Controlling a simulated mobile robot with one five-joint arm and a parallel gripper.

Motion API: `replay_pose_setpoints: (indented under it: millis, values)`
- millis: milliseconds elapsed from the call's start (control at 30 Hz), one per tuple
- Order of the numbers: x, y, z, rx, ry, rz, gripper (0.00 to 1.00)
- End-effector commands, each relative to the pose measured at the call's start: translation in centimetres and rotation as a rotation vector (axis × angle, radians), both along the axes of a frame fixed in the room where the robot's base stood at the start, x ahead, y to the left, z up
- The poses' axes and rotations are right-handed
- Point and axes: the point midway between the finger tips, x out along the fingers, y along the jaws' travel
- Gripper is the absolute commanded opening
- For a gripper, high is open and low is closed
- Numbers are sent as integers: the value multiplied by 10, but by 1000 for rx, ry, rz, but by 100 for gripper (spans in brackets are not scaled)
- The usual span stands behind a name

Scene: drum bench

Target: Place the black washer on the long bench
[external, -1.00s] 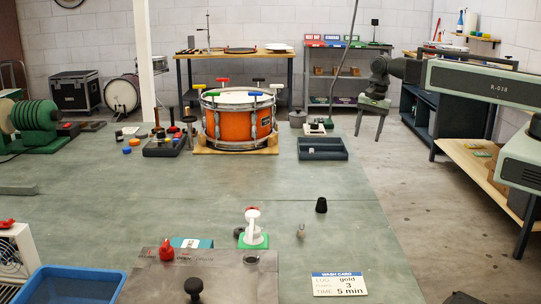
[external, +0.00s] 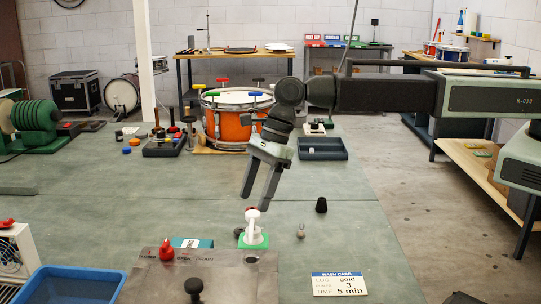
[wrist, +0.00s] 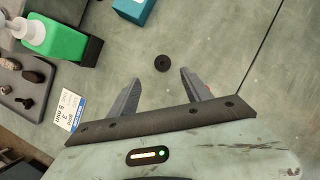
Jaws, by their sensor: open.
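The black washer (wrist: 162,63) is a small dark disc with a centre hole. It lies flat on the grey-green surface (wrist: 215,40) in the wrist view. My gripper (wrist: 160,77) is open and empty, and the washer is just ahead of the gap between its fingertips. In the external view my gripper (external: 257,200) points down above the white pump bottle (external: 254,228). I cannot make out the washer in the external view. A low wooden bench (external: 475,165) stands at the right, but I cannot tell which surface is the long bench.
The pump bottle's green body (wrist: 55,40) and a teal block (wrist: 133,8) are close to the washer. A grey plate with knobs (external: 215,280), a black cup (external: 321,205) and a wash card (external: 339,285) are nearby. An orange drum (external: 225,125) stands farther back.

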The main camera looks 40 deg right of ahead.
Motion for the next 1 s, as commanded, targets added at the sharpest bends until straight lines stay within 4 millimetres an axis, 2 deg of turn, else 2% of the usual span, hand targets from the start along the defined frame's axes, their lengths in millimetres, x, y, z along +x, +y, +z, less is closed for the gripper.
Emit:
replay_pose_setpoints:
  millis: [200, 367, 667, 933, 1000]
  values:
    - [3, 8, -27, 0, -1, -1, 57]
    - [3, 9, -28, -1, 0, -1, 57]
    - [10, 23, -73, 0, -1, -1, 57]
    - [9, 25, -72, 0, -1, -1, 57]
    - [9, 25, -72, 0, -1, -1, 38]
